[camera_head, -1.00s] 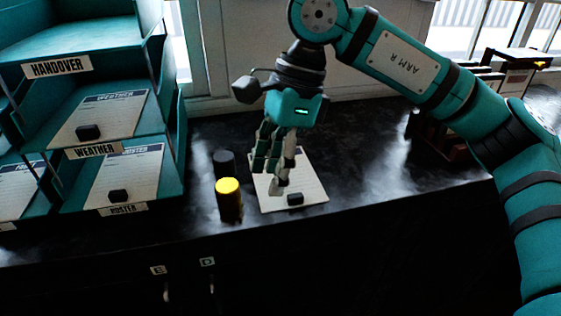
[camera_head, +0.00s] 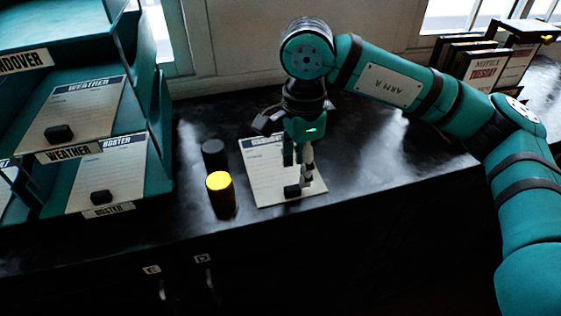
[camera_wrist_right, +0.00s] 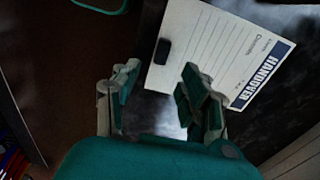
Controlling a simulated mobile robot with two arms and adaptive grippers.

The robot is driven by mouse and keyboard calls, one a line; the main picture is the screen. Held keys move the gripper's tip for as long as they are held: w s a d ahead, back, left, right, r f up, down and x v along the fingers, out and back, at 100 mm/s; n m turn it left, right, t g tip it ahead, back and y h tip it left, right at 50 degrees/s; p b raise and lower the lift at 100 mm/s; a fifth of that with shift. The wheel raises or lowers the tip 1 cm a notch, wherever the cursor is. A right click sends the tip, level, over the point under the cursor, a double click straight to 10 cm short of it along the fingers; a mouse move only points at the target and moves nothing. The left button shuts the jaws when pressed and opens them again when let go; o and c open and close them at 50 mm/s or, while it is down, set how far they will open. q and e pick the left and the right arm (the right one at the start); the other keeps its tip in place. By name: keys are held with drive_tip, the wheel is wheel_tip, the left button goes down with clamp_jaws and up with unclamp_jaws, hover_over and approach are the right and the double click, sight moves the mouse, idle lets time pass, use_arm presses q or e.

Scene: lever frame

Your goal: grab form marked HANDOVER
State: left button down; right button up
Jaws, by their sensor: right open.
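The form marked HANDOVER (camera_wrist_right: 222,48) lies flat on the dark counter; its blue title band reads clearly in the right wrist view. In the head view the form (camera_head: 262,185) is partly hidden by my gripper. A small black block (camera_wrist_right: 162,51) sits at the form's edge; it also shows in the head view (camera_head: 292,191), near the counter's front. My right gripper (camera_head: 299,172) points down over the form, fingers apart and empty. In the right wrist view its fingers (camera_wrist_right: 158,82) straddle the line toward the block, which lies beyond the tips. My left gripper is out of view.
A yellow-topped cylinder (camera_head: 221,195) and a dark cylinder (camera_head: 214,154) stand just left of the form. A teal tray rack (camera_head: 160,150) at left holds WEATHER and ROSTER forms; its top label is cut off. Boxes or binders (camera_head: 485,68) stand back right. The counter right of the form is clear.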

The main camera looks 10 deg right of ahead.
sight(271, 183)
drive_tip(key=shift+f, duration=0.2)
drive_tip(key=shift+f+p, duration=0.3)
drive_tip(key=shift+p, duration=0.1)
wheel_tip(271, 183, down, 4)
drive_tip(key=shift+d+r+p, duration=0.1)
drive_tip(key=shift+d+p, duration=0.05)
drive_tip(key=shift+p, duration=0.7)
drive_tip(key=shift+f, duration=0.35)
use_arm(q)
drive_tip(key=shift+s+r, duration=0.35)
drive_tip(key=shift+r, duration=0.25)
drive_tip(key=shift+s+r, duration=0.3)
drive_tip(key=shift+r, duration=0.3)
use_arm(e)
drive_tip(key=shift+c, duration=0.4)
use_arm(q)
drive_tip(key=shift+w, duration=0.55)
use_arm(e)
clamp_jaws()
